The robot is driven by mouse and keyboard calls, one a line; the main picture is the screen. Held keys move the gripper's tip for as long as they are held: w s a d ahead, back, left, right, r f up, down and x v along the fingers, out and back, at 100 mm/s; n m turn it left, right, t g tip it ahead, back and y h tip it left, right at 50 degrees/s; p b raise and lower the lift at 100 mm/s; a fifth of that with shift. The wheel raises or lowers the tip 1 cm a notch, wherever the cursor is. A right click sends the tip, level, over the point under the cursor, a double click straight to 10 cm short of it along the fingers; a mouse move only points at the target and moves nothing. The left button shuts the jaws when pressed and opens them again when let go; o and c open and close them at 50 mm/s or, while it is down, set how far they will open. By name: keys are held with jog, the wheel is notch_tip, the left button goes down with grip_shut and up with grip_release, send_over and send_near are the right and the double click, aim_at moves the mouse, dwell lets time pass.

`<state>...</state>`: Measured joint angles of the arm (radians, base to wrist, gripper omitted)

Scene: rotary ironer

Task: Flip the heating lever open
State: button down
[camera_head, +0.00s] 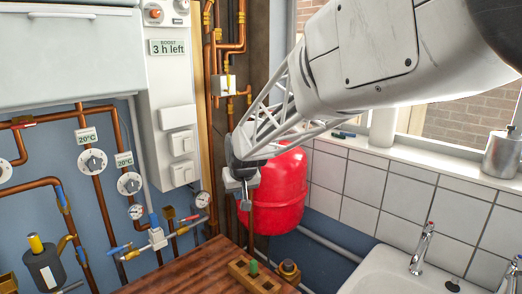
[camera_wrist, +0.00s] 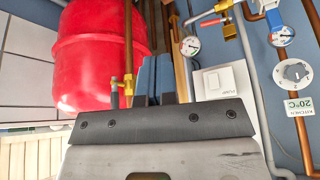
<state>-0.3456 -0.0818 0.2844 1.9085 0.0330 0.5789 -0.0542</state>
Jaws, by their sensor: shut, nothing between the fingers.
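My gripper (camera_head: 245,190) is shut and empty, in front of the red tank, with its fingers pointing down in the head view. I cannot tell which handle is the heating lever. Candidates at the head view's lower left are a blue lever (camera_head: 120,248) and a red handle (camera_head: 190,217) on the pipework, left of and apart from my gripper. A red handle (camera_wrist: 213,21) shows at the top of the wrist view, right of the fingers.
The red tank (camera_head: 280,195) hangs right behind my gripper. Copper pipes and dials (camera_head: 93,161) fill the blue wall at left. White switches (camera_head: 181,143) sit beside a gauge (camera_head: 202,199). A wooden worktop (camera_head: 180,270) lies below; a sink (camera_head: 385,270) is at right.

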jog(key=s+d+r+m+g+h, duration=0.1)
jog(key=s+d+m, duration=0.1)
jog(key=s+d, duration=1.05)
jog(key=s+d+r+m+h, duration=0.1)
jog(key=s+d+r, duration=0.1)
jog(key=s+d, duration=1)
jog(key=s+f+m+g, duration=0.1)
jog(key=s+f, duration=0.2)
jog(key=s, duration=1.1)
jog(key=shift+d+f+m, duration=0.2)
jog(key=shift+d+m, duration=0.1)
jog(key=shift+d, duration=0.1)
jog(key=c, duration=1.8)
grip_release()
jog(key=shift+s, duration=0.1)
